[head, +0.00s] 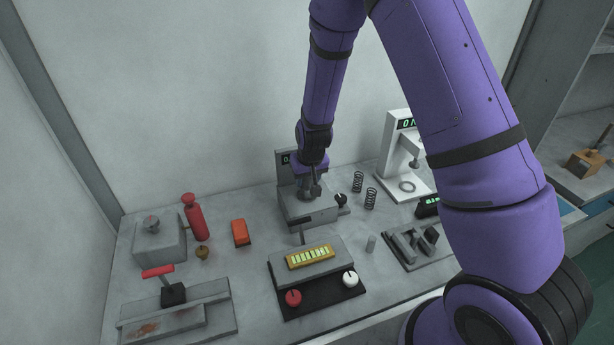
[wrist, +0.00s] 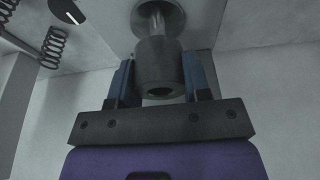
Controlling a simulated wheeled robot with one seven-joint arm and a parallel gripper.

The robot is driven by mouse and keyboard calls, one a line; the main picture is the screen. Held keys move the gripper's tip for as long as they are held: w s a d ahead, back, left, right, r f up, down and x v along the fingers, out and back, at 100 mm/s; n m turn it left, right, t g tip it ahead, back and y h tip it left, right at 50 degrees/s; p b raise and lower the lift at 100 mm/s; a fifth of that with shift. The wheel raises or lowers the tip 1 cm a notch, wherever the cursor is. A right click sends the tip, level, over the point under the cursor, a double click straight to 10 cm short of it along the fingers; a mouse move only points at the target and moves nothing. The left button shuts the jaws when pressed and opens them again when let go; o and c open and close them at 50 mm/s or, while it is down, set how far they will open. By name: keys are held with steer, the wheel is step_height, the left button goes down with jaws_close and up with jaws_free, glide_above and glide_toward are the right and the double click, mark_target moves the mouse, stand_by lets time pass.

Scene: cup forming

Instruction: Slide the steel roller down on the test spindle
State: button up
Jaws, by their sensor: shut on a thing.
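In the wrist view the steel roller (wrist: 158,62) is a short grey cylinder with an open bore facing the camera. My gripper (wrist: 159,76) is shut on it, one blue-grey finger on each side. The test spindle (wrist: 158,22) is a bright post rising from a round flange, in line with the roller. The roller hides part of the post, and I cannot tell how far the post is inside the bore. In the head view my gripper (head: 315,186) is over the grey tester (head: 297,210), and hides the roller and spindle.
A black knob (head: 340,199) is on the tester's right side, near two springs (head: 370,198). A white display stand (head: 393,160) is behind right. A block with a yellow indicator strip (head: 309,257) is in front. An orange block (head: 240,232) and a red bottle (head: 195,218) stand left.

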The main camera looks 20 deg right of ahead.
mark_target(307, 187)
steer(key=shift+f, duration=1.8)
stand_by(1.0)
stand_by(0.5)
steer(key=o, duration=1.5)
steer(key=shift+r, duration=4)
